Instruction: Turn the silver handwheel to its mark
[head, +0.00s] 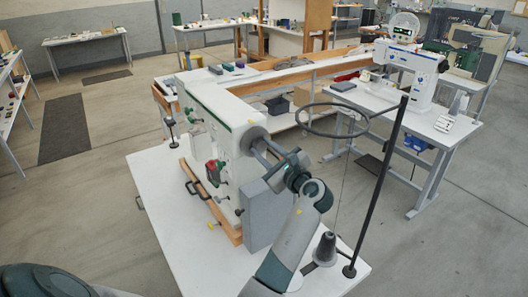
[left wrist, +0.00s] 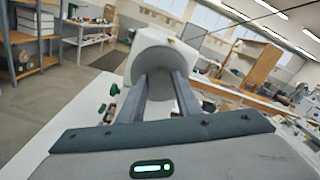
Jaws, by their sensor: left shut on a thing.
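In the left wrist view, the grey round handwheel (left wrist: 154,61) fills the space between my two fingers. My left gripper (head: 264,146) reaches it from the lower right and is shut on it. In the left wrist view, the left gripper's fingers (left wrist: 160,84) lie on either side of the wheel. The fingers cover part of the wheel, and I cannot make out its mark. My right gripper is not in view.
The press stands on a white table (head: 165,222). A grey box (head: 268,215) sits just below my wrist. A dark pole with a ring (head: 385,180) and a grey thread cone (head: 325,250) stand right of my arm. A second white machine (head: 408,70) stands on another table.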

